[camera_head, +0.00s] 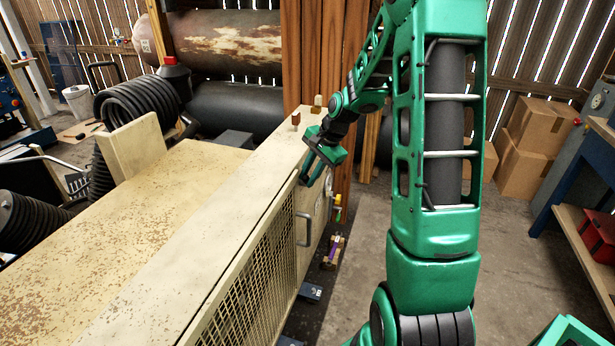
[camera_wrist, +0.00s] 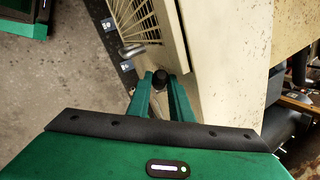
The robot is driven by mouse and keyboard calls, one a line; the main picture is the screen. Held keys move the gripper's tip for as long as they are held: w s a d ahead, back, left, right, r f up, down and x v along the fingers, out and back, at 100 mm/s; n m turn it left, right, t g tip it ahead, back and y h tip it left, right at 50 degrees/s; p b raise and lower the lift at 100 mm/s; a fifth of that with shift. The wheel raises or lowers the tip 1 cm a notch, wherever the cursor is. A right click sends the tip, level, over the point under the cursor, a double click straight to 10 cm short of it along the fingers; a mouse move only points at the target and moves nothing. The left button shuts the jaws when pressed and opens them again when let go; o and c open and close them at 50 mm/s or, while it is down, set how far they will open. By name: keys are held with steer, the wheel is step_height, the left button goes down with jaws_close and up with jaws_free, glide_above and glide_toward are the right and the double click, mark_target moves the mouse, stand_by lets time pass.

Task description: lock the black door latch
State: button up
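The black door latch (camera_wrist: 161,79) shows in the wrist view as a small dark round knob on the cream panel, between the two fingertips of my gripper (camera_wrist: 160,84). The fingers stand apart, one on each side of it and very close; I cannot tell whether they touch it. In the head view my gripper (camera_head: 312,166) is at the upper front face of the cream compressor housing (camera_head: 265,165), beyond the mesh door (camera_head: 258,288), and the latch is hidden there. The door's metal handle (camera_head: 305,229) also shows in the wrist view (camera_wrist: 132,50).
The housing's flat top lies left of my gripper, with two small blocks (camera_head: 317,101) at its far end. Small coloured parts (camera_head: 337,208) sit low beside the housing. Cardboard boxes (camera_head: 530,140) and a workbench (camera_head: 585,212) stand right; the floor between is open.

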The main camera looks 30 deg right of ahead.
steer(key=shift+o, duration=0.4)
steer(key=shift+r, duration=0.2)
steer(key=v, duration=1)
steer(key=shift+r, duration=0.15)
